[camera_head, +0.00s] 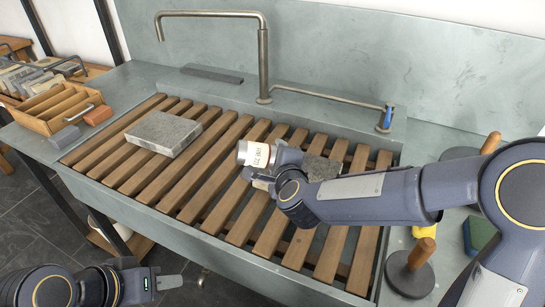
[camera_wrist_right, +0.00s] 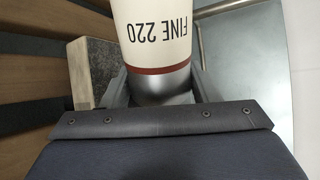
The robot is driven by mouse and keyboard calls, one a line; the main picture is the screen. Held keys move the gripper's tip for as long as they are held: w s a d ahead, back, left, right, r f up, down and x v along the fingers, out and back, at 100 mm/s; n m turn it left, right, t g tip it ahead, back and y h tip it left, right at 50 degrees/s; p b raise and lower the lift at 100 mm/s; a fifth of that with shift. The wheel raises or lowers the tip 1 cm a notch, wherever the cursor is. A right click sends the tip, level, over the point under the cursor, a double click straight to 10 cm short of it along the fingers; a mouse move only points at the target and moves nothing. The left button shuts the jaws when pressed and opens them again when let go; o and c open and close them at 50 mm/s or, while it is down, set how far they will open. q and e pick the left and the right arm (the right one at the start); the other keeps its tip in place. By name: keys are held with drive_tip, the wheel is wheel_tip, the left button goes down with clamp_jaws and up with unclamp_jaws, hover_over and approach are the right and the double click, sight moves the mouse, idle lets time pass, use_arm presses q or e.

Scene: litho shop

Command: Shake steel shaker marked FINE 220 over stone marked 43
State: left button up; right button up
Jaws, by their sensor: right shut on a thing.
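The steel shaker (camera_head: 253,154) has a cream label with a dark red band. In the right wrist view its label (camera_wrist_right: 158,35) reads FINE 220, upside down. My right gripper (camera_head: 268,155) is shut on it, with a finger on each side, and holds it tilted over the slatted rack. One grey stone (camera_head: 163,134) lies flat on the left slats. Another stone (camera_head: 322,167) lies under my right wrist, partly hidden; a stone corner also shows in the right wrist view (camera_wrist_right: 103,68). I cannot read a number on either stone. My left gripper (camera_head: 167,282) is low at the left front, apart from everything; its jaw opening is unclear.
The wooden rack (camera_head: 205,190) spans the grey sink, with a tall tap (camera_head: 263,60) behind. A wooden divided box (camera_head: 62,108) and small blocks stand at left. A round dark tool with a wooden knob (camera_head: 410,272) and a green block (camera_head: 478,233) stand at right.

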drive_tip(key=shift+s+d+b, duration=0.45)
drive_tip(key=shift+s+d, duration=0.1)
drive_tip(key=shift+d, duration=0.8)
drive_tip(key=shift+s+d+b, duration=0.45)
drive_tip(key=shift+s+d, duration=0.1)
drive_tip(key=shift+d, duration=0.75)
drive_tip(key=shift+s+d+b, duration=0.45)
drive_tip(key=shift+s+d, duration=0.1)
drive_tip(key=shift+d, duration=0.8)
drive_tip(key=shift+r, duration=0.1)
